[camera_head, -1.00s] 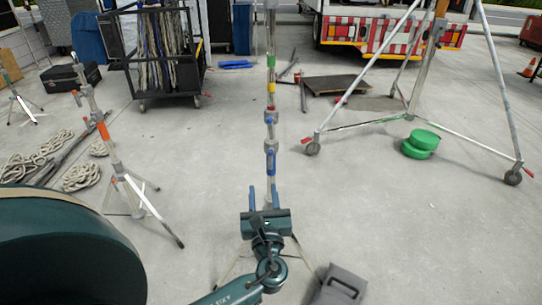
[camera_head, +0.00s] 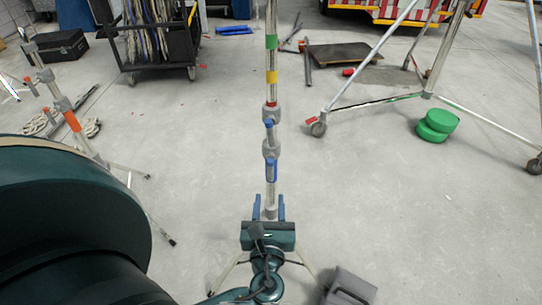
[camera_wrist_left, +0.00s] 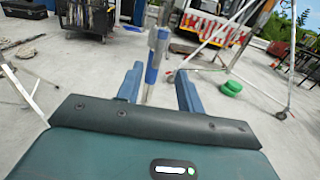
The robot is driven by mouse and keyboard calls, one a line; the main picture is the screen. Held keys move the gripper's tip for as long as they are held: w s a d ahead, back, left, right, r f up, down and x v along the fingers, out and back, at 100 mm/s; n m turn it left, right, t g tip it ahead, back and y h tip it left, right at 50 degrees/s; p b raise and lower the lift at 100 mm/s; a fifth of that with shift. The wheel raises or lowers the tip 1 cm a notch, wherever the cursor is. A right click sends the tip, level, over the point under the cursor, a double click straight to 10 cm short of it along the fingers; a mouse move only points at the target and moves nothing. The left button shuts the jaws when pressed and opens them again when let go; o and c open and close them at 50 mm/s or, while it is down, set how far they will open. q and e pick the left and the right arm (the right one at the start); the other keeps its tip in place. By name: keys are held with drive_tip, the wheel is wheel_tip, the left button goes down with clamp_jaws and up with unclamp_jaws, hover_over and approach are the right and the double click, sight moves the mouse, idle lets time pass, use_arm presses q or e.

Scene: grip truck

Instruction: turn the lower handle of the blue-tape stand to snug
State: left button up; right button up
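The stand (camera_head: 271,92) rises upright in the middle of the head view, with green, yellow and red bands on its upper pole. Blue parts sit at two grey collars, an upper one (camera_head: 268,130) and a lower one (camera_head: 272,170). In the left wrist view a pole with a blue section (camera_wrist_left: 152,75) stands beyond and between my finger tips. My left gripper (camera_head: 269,207) is open, its blue fingers on either side of the pole's line, below the lower collar in the picture. It also shows in the left wrist view (camera_wrist_left: 159,85). Contact cannot be told. My right gripper is out of view.
An orange-banded stand (camera_head: 72,122) is at the left. A grey block-like object (camera_head: 348,287) lies near the stand's base. A wheeled frame (camera_head: 375,105), green discs (camera_head: 436,124) and a cable cart (camera_head: 160,55) stand farther back. The floor between is clear.

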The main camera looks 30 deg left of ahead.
sight(270, 171)
use_arm(q)
drive_tip(key=x, duration=1.2)
drive_tip(key=shift+w+a, duration=0.15)
drive_tip(key=shift+w, duration=0.2)
drive_tip(key=shift+c, duration=0.4)
clamp_jaws()
